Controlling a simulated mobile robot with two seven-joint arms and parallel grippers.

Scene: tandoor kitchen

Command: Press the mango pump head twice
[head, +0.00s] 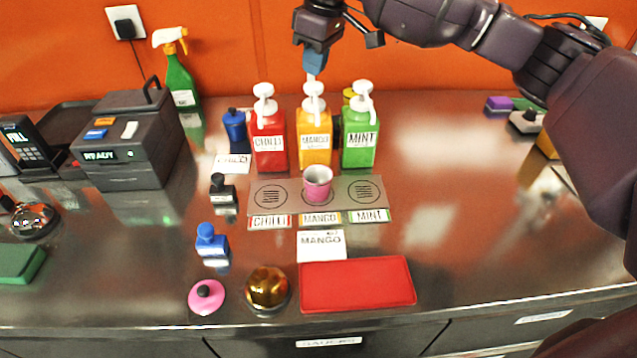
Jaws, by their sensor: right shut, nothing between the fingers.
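The mango pump bottle (314,142) is yellow-orange with a white pump head (314,98) and stands between the red chilli bottle (269,140) and the green mint bottle (359,138). My right gripper (314,68) is shut and empty, pointing down just above the mango pump head. Its blue fingertips overlap the top of the pump in this view, so I cannot tell whether they touch. A pink cup (317,182) stands in front of the mango bottle on a grey plate (340,196) with printed circles. My left gripper is not in view.
A mango card (321,245), red tray (358,283), gold dome (267,287) and pink lid (206,296) lie toward the front. A dark printer (125,145) and green spray bottle (180,85) stand at left. The counter right of the mint bottle is mostly clear.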

